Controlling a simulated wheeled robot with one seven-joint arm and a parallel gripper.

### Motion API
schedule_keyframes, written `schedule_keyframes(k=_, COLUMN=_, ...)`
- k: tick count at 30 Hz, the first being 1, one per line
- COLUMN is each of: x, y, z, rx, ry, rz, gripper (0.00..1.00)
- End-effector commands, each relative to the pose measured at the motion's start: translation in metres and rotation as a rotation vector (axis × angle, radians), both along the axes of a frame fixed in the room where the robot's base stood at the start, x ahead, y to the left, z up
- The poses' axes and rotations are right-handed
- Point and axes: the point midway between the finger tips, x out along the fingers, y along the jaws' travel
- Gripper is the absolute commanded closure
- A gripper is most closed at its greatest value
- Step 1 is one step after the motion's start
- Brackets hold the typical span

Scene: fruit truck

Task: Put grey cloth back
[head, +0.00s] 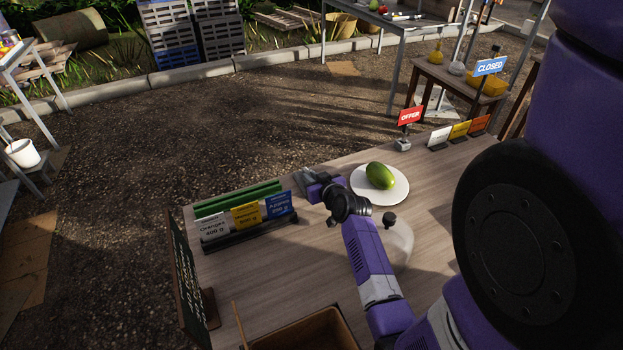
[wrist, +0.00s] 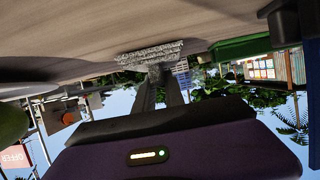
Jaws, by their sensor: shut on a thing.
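The grey cloth (head: 302,178) is at the far edge of the wooden table, just right of the price cards. My gripper (head: 313,187) is low over the table top and shut on the cloth. In the wrist view, which is upside down, the grey cloth (wrist: 150,52) lies across the tips of my gripper (wrist: 158,75), close to the table surface. I cannot tell whether the cloth touches the table. Part of it is hidden by the fingers.
A holder with price cards (head: 246,215) and green bars (head: 238,199) stands left of my gripper. A green fruit (head: 380,176) lies on a white round plate (head: 394,194) to the right. A chalkboard (head: 187,275) and brown crate (head: 312,330) are nearer. The table's middle is mostly clear.

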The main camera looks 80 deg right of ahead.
Motion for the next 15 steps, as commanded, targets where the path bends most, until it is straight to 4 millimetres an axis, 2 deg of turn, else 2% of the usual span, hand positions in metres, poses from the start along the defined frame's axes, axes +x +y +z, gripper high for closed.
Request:
schedule_keyframes(k=11, x=0.0002, y=-0.0001, z=-0.0049, rx=-0.001, ry=-0.001, rz=0.0, gripper=1.0)
schedule_keyframes(k=12, x=0.0001, y=-0.0001, z=-0.0041, rx=0.0, ry=0.0, rz=0.0, gripper=0.82)
schedule_keyframes(k=15, x=0.0, y=-0.0002, z=-0.0035, rx=0.0, ry=0.0, rz=0.0, gripper=0.64)
